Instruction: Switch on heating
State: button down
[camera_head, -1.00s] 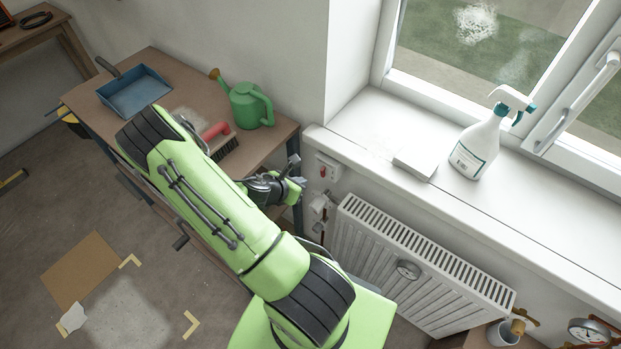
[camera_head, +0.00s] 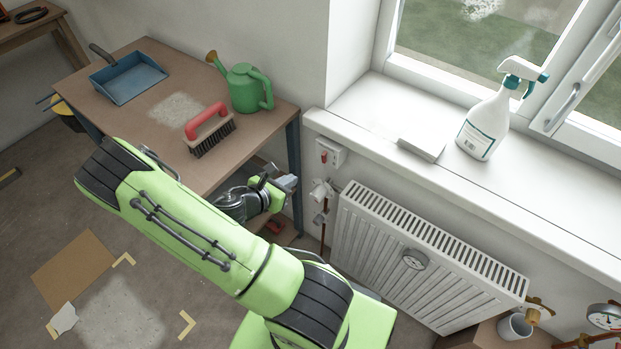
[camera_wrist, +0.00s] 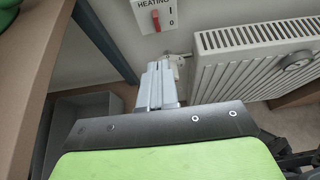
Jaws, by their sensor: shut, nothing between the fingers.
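The heating switch (camera_head: 329,152) is a small white box with a red lever on the wall, under the left end of the window sill. In the wrist view the switch (camera_wrist: 156,16) shows at the top edge, with the label "HEATING" and the marks I and 0. In the wrist view my gripper's fingers (camera_wrist: 160,82) point up toward the switch, close together.
A white radiator (camera_head: 425,262) with pipes and a valve (camera_head: 321,190) stands right of my gripper. The workbench (camera_head: 150,115) with brush (camera_head: 209,130), watering can (camera_head: 245,88) and dustpan (camera_head: 128,80) is left. The sill (camera_head: 390,115) juts out above, holding a spray bottle (camera_head: 487,125).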

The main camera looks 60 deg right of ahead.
jog(key=shift+w+a+f+h+b, duration=0.15)
jog(key=shift+f+h+b, duration=0.15)
jog(key=shift+f+h, duration=0.1)
jog(key=b, duration=0.2)
send_near(323, 157)
notch_tip(323, 157, down, 3)
jog(key=d, duration=0.5)
jog(key=shift+s+d+r, duration=0.1)
jog(key=shift+s+d, duration=0.1)
jog(key=shift+s, duration=0.15)
jog(key=shift+d+r, duration=0.1)
jog(key=shift+d, duration=0.1)
